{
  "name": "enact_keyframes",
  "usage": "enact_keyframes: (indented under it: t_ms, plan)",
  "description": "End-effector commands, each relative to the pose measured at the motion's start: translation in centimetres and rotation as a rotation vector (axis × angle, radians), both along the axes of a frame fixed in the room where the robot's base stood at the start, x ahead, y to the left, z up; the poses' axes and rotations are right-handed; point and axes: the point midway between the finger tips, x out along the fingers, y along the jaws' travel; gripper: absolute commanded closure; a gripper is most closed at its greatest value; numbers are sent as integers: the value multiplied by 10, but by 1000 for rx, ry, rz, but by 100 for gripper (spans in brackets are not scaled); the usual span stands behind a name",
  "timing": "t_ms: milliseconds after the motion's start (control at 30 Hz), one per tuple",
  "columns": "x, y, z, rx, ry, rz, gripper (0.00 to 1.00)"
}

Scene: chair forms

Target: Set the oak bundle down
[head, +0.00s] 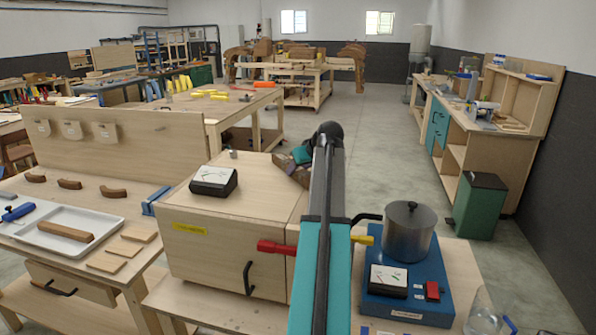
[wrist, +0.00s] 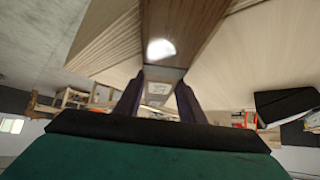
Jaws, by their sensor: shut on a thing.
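In the wrist view my gripper (wrist: 159,88) has its two dark fingers closed around a long brown piece of wood, which I take as the oak bundle (wrist: 188,25). The bundle runs from between the fingers to the top edge of the picture, with a bright spot on it. In the head view my arm hides most of the gripper. A small brown part beside the arm (head: 287,167), above the right edge of the pale wooden box (head: 215,255), may be the bundle. I cannot tell whether the bundle touches anything below it.
A black-and-white meter (head: 213,182) stands on the box. At left, a white tray (head: 45,240) holds a brown bar (head: 65,231), with pale tiles beside it. At right, a steel pot (head: 409,232) stands on a blue unit (head: 430,275). The aisle floor beyond is clear.

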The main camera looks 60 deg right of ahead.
Motion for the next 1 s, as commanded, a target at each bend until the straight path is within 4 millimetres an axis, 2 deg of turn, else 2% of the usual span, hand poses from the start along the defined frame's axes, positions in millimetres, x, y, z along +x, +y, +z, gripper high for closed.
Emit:
enact_keyframes:
  t_ms: [600,1000]
  plan:
    - [1,-1,35,-1,-2,0,99]
    - [-11,40,36,-2,-1,1,99]
